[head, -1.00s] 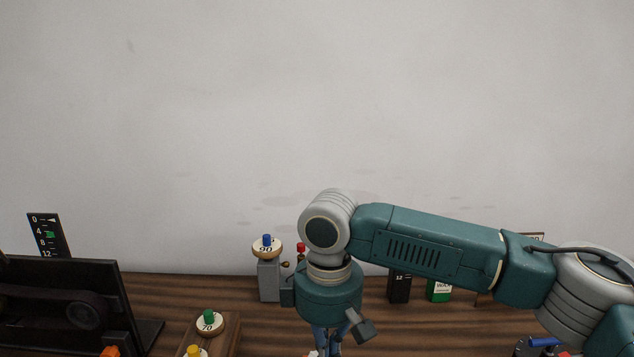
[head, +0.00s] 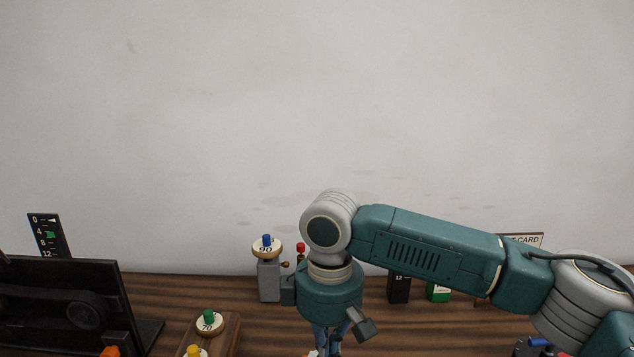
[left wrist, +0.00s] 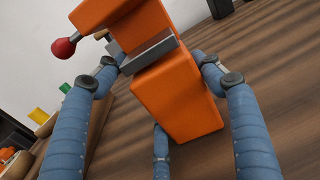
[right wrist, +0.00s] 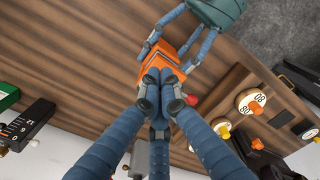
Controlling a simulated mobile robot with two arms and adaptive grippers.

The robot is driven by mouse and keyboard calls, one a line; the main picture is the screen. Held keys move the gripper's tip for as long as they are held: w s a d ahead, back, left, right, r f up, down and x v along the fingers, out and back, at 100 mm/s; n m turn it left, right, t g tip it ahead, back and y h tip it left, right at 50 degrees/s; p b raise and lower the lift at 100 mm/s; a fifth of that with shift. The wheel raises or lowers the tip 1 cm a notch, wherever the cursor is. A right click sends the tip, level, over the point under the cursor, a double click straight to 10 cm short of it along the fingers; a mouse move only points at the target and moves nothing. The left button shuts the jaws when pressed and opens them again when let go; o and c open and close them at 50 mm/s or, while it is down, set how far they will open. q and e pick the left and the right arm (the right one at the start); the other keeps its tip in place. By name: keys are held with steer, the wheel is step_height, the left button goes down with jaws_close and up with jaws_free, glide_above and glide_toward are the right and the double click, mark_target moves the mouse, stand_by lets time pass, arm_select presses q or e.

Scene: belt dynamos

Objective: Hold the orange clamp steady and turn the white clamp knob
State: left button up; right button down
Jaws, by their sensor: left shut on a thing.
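The orange clamp (left wrist: 180,95) stands on the wooden table in the left wrist view, with a grey metal bar and a red ball on a lever (left wrist: 64,48). My left gripper (left wrist: 155,68) is shut on it, fingers on both sides. The clamp also shows in the right wrist view (right wrist: 183,52), with my left gripper's blue fingers around it. My right gripper (right wrist: 164,90) is over the clamp with its fingers bunched close together. The white knob is not visible, so I cannot tell whether they hold it. In the head view my right gripper (head: 327,340) points down, its tips cut off.
A grey post with a blue-knobbed dial (head: 267,247) stands behind my right wrist. A green-knobbed dial (head: 209,322) sits on a wooden block to the left. A dark panel (head: 60,300) fills the far left. Black and green boxes (head: 438,291) stand behind my right arm.

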steer(key=shift+w+d+f, duration=0.6)
steer(key=shift+w+d, duration=0.1)
steer(key=shift+w, duration=0.1)
steer(key=shift+w+d, duration=0.15)
steer(key=shift+w, duration=0.1)
steer(key=shift+d, duration=0.15)
step_height(320, 180, up, 6)
steer(key=shift+r, duration=0.25)
stand_by(0.6)
